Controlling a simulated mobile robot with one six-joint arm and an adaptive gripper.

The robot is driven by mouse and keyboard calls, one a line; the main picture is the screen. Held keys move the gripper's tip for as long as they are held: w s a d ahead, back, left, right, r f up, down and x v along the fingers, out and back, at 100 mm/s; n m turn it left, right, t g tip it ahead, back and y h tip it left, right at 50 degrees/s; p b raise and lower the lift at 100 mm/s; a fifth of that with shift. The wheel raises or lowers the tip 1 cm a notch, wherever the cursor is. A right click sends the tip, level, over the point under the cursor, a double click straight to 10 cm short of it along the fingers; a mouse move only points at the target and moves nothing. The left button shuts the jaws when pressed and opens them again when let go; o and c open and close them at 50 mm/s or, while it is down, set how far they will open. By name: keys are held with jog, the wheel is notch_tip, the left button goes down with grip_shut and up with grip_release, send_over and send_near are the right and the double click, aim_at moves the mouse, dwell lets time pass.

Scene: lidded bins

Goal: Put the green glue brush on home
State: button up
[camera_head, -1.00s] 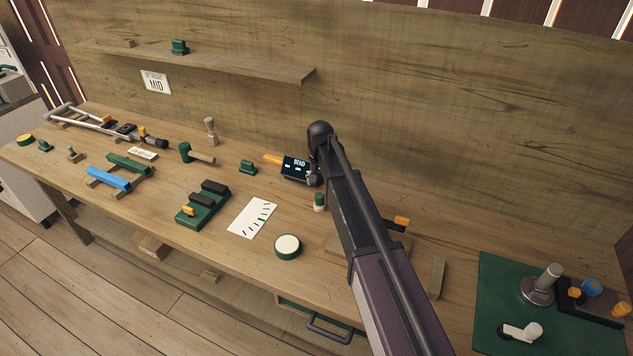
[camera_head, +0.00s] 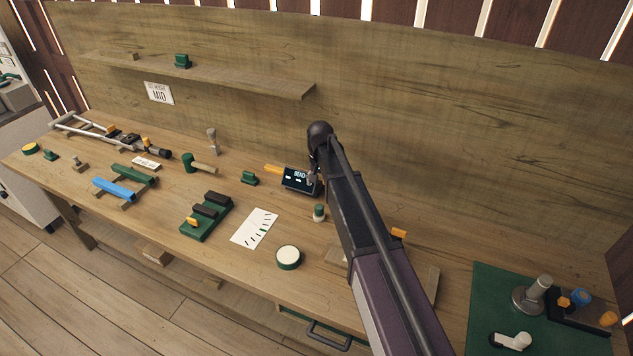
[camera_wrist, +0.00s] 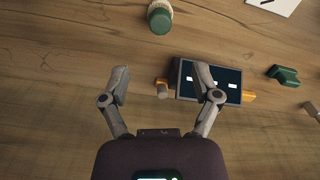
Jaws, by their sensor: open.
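A small green pot or brush with a pale top (camera_head: 319,213) stands on the bench just below my gripper (camera_head: 313,180) in the head view. It also shows at the top of the wrist view (camera_wrist: 160,17). I cannot tell for certain that it is the glue brush. No place marked home is readable. In the wrist view my gripper (camera_wrist: 161,80) is open, with its fingers apart.
A white marked card (camera_head: 254,229), a round green-rimmed pad (camera_head: 288,257) and a green block with dark pads (camera_head: 205,217) lie nearby. A mallet (camera_head: 199,164) lies farther left. A green mat (camera_head: 490,310) is at the right. The back wall bounds the bench.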

dwell(0.5)
jog(key=s+d+n, duration=0.1)
jog(key=s+d, duration=2.1)
jog(key=s, duration=0.4)
